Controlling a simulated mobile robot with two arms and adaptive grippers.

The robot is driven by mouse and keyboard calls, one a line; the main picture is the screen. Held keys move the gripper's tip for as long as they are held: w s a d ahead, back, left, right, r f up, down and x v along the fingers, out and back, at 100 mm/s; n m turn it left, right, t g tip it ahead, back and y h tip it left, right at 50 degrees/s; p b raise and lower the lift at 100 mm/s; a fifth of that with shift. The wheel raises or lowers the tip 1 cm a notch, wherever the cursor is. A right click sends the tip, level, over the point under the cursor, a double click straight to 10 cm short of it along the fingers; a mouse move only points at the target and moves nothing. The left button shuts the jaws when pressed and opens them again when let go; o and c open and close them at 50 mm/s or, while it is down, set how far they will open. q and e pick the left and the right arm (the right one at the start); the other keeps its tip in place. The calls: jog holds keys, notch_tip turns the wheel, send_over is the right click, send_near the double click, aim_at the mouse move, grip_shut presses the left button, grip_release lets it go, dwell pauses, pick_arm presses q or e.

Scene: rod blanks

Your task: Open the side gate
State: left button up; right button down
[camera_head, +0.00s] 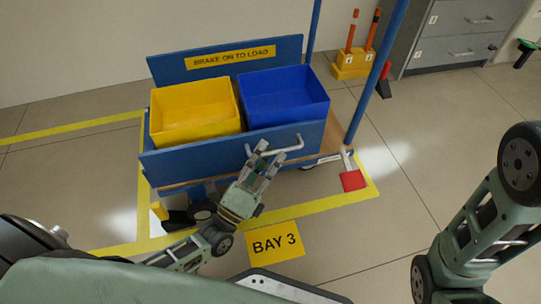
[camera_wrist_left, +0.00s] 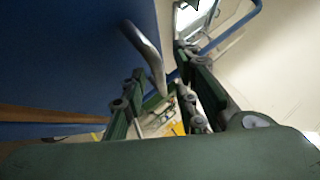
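The side gate (camera_head: 165,166) is the blue panel along the near side of the cart, and it stands upright. In the left wrist view the blue panel (camera_wrist_left: 60,60) fills the left side. A grey bar handle (camera_head: 292,148) sticks out from the gate; it also shows in the left wrist view (camera_wrist_left: 146,50). My left gripper (camera_head: 270,152) is at the handle, its fingers apart. In the left wrist view the handle's lower end reaches between the two fingers; I cannot tell whether they touch it. My right gripper is out of view.
A yellow bin (camera_head: 195,112) and a blue bin (camera_head: 285,95) stand on the cart behind the gate. A red pedal (camera_head: 353,180) is at the cart's right corner. The floor in front, by the BAY 3 sign (camera_head: 275,241), is mostly clear. Grey drawers (camera_head: 455,35) stand at the back right.

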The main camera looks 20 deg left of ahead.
pick_arm(q)
jog(key=shift+x, duration=0.8)
grip_shut()
jog(key=shift+f, duration=0.1)
